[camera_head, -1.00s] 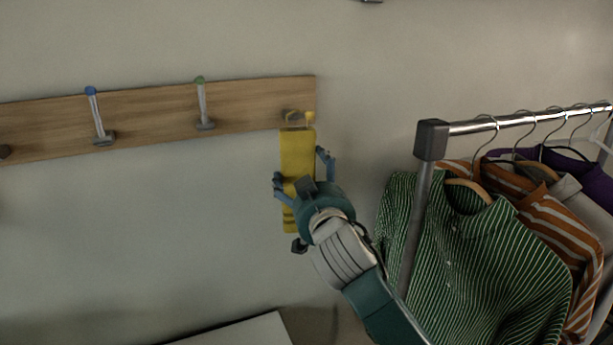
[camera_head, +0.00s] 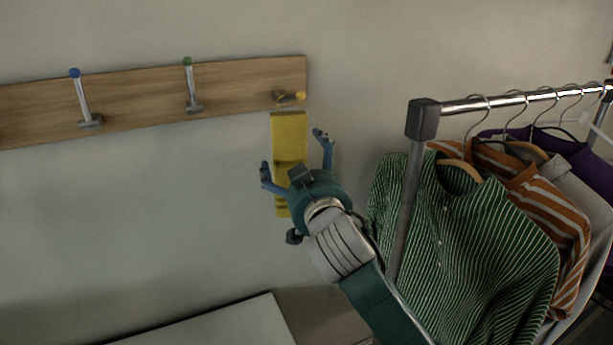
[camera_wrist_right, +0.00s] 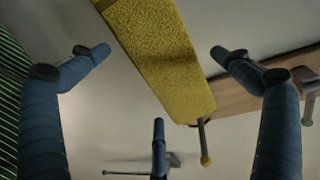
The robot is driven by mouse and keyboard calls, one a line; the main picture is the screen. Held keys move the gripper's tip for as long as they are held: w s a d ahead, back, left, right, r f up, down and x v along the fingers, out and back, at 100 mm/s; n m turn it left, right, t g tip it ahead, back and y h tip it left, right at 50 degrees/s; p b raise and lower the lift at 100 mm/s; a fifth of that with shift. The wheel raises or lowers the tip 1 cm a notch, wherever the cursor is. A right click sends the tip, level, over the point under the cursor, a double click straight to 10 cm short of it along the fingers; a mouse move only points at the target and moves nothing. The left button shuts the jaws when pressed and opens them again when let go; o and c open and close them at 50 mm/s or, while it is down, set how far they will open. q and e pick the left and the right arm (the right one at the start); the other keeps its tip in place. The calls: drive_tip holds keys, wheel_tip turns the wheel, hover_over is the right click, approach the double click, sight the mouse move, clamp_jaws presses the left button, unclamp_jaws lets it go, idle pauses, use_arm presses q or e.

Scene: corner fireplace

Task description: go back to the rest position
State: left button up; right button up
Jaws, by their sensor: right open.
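My right gripper (camera_head: 293,155) is open in front of the wall, its blue fingers spread on both sides of a long flat yellow object (camera_head: 289,140). The object is upright just below the rack's right-hand hook, which has a yellow tip (camera_head: 300,96). I cannot tell whether it hangs from that hook. In the right wrist view, the yellow object (camera_wrist_right: 160,60) runs between my spread fingers (camera_wrist_right: 160,53), which look clear of it. The yellow-tipped hook (camera_wrist_right: 205,160) shows just past its end. My left gripper is not in view.
The wooden rack (camera_head: 145,102) also has a blue-tipped hook (camera_head: 82,100) and a green-tipped hook (camera_head: 191,85). A clothes rail (camera_head: 423,120) with a green striped shirt (camera_head: 480,240) and other garments stands close right of my arm. A pale flat surface (camera_head: 220,325) is below.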

drive_tip(key=s+d, duration=0.2)
drive_tip(key=s, duration=0.7)
drive_tip(key=s+d+f+g+h, duration=0.1)
drive_tip(key=s+d+f+g, duration=0.2)
drive_tip(key=f, duration=0.6)
drive_tip(key=s+d+f+m+g+h, duration=0.15)
drive_tip(key=s+d+f, duration=0.25)
drive_tip(key=f, duration=0.5)
drive_tip(key=s+d+f+n+g, duration=0.1)
drive_tip(key=s+d+f+g, duration=0.25)
drive_tip(key=f, duration=0.55)
drive_tip(key=s+d+f+g, duration=0.3)
drive_tip(key=s+f, duration=0.4)
drive_tip(key=s, duration=0.4)
drive_tip(key=s+d+f+g, duration=0.35)
drive_tip(key=s+f, duration=0.45)
drive_tip(key=s, duration=0.4)
wheel_tip(320, 180, down, 27)
drive_tip(key=s, duration=0.2)
drive_tip(key=s+d+f+g+b, duration=0.1)
drive_tip(key=s+d+f+g, duration=0.1)
drive_tip(key=s+f, duration=1.5)
drive_tip(key=shift+d+h+b, duration=0.3)
drive_tip(key=shift+d+h, duration=0.15)
drive_tip(key=shift+d, duration=0.2)
